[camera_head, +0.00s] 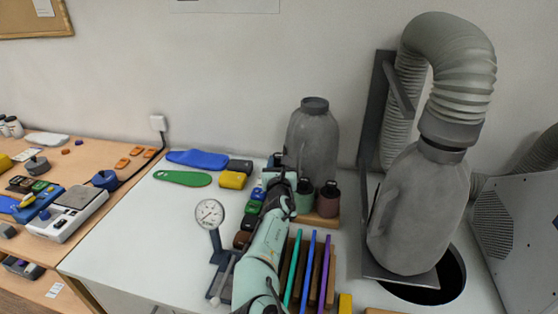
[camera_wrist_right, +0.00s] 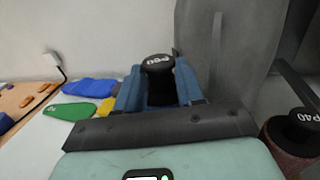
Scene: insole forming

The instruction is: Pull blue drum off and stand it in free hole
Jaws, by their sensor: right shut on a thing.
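My right gripper (camera_head: 281,165) is at the back middle of the white table, left of the green drum (camera_head: 304,197) and maroon drum (camera_head: 328,198). In the right wrist view its two fingers (camera_wrist_right: 158,88) are shut on a drum with a black cap marked P80 (camera_wrist_right: 158,64). I take this for the blue drum; its body is mostly hidden between the fingers. The maroon drum shows there at the right edge with a P40 cap (camera_wrist_right: 298,124). The drums stand on a wooden block (camera_head: 322,219). No free hole can be made out; my arm hides part of the block. My left gripper is not in view.
A tall grey bottle-shaped form (camera_head: 318,140) stands close behind the gripper. A grey suction hose and hood (camera_head: 420,200) are at right. A dial gauge (camera_head: 210,213) stands left of my arm; coloured upright sheets (camera_head: 308,265) are to its right. Insoles (camera_head: 183,178) lie at back left.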

